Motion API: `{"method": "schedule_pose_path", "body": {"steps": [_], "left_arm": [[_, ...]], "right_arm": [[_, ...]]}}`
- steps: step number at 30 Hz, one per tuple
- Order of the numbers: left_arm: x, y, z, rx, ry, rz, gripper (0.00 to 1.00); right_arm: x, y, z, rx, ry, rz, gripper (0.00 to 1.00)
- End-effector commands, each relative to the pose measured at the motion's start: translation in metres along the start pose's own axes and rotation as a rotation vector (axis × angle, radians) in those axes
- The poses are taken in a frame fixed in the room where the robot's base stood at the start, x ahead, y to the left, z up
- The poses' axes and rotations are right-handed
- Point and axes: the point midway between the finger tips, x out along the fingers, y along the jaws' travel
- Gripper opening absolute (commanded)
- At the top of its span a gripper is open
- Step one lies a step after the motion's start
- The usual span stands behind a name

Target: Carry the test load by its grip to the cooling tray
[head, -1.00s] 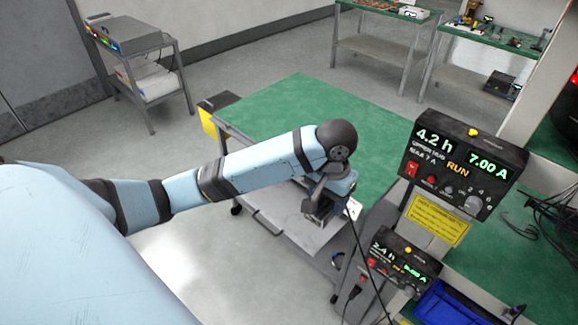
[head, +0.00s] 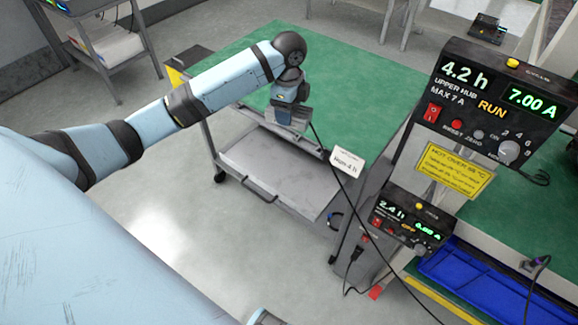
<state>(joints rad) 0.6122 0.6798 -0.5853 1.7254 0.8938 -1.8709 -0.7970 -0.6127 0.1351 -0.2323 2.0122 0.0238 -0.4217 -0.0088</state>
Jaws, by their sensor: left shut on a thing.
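My left gripper (head: 290,116) points down over the front edge of a cart with a green top (head: 225,72). It is shut on the test load, which is mostly hidden behind the gripper and wrist. A black cable (head: 338,172) runs from beside the gripper down to the lower right. I cannot tell for certain which thing is the cooling tray. A blue tray (head: 440,272) lies at the lower right. My right gripper is not in view.
Two control boxes stand at right: the upper unit (head: 440,135) reads 4.2 h, 7.00 A, RUN; a smaller unit (head: 385,240) sits below. A yellow hot-warning sign (head: 452,170) hangs between them. The cart has a grey lower shelf (head: 270,175). A white card (head: 347,163) is right of the gripper. Floor is clear in front.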

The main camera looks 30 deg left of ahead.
Motion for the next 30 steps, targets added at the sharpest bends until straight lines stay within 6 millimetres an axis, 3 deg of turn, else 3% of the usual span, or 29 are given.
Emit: {"method": "schedule_pose_path", "body": {"steps": [6, 11, 24, 30], "left_arm": [[0.012, -0.019, 0.018, 0.227, 0.003, -0.004, 0.28], [0.026, -0.021, 0.020, 0.277, 0.005, -0.003, 0.28], [0.137, -0.021, 0.019, 0.276, 0.004, -0.001, 0.28], [0.166, -0.021, 0.019, 0.276, 0.004, -0.004, 0.28]], "right_arm": [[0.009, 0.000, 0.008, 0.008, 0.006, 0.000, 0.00], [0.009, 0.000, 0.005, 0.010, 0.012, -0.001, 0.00], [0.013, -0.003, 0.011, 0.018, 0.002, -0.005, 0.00], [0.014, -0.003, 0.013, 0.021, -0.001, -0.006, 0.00]]}}
